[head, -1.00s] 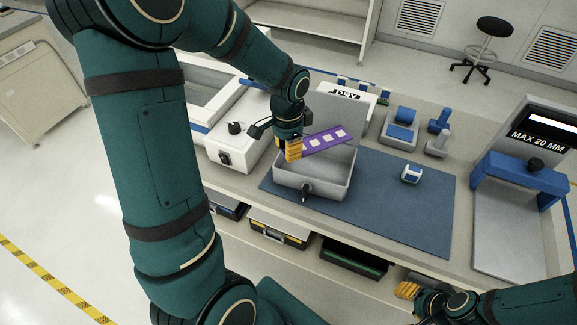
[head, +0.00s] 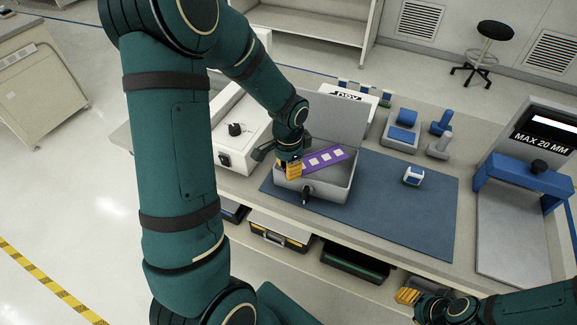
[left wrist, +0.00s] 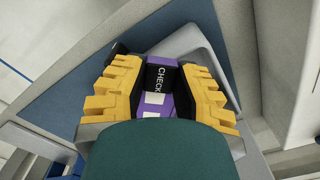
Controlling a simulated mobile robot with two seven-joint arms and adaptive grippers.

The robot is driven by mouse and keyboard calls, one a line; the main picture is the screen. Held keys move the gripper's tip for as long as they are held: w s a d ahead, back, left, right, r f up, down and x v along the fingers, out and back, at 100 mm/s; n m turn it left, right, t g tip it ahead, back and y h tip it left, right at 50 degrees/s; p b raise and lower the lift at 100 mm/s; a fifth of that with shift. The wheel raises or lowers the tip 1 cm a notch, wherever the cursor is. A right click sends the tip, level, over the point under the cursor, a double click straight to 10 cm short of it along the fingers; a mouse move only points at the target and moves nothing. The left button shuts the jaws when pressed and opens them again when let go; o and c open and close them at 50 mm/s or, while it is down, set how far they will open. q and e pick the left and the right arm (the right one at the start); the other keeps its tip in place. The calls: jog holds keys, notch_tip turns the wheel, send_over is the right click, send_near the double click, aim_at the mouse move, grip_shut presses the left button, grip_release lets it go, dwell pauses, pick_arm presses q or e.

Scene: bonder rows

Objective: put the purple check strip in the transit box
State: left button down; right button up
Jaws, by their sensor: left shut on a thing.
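The purple check strip (head: 327,158) has white squares along it and a black end marked CHECK, which shows in the left wrist view (left wrist: 160,78). My left gripper (head: 292,170) is shut on one end of the strip, its yellow fingers on either side. The grey transit box (head: 336,194) stands on the blue mat with its lid raised at the back. The gripper and strip are over the box opening, the strip slanting up to the right. I cannot tell whether the strip touches the box. My right gripper (head: 407,296) is low at the front right; its jaw state is unclear.
The blue mat (head: 410,215) has free room right of the box. A small white-and-blue block (head: 413,176) sits on it. Blue and grey fixtures (head: 402,137) stand behind. A blue gauge arch marked MAX 20 MM (head: 525,173) is at right, a white machine (head: 240,135) at left.

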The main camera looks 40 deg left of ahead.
pick_arm(q)
jog(key=shift+f+b, duration=0.3)
jog(key=shift+f, duration=0.2)
jog(key=c, duration=0.8)
grip_release()
jog(key=shift+c, duration=0.2)
jog(key=shift+r, duration=0.2)
jog(key=shift+r+p, duration=0.3)
jog(key=shift+p, duration=0.1)
notch_tip(320, 180, up, 12)
jog(key=p, duration=0.2)
jog(key=shift+r, duration=0.2)
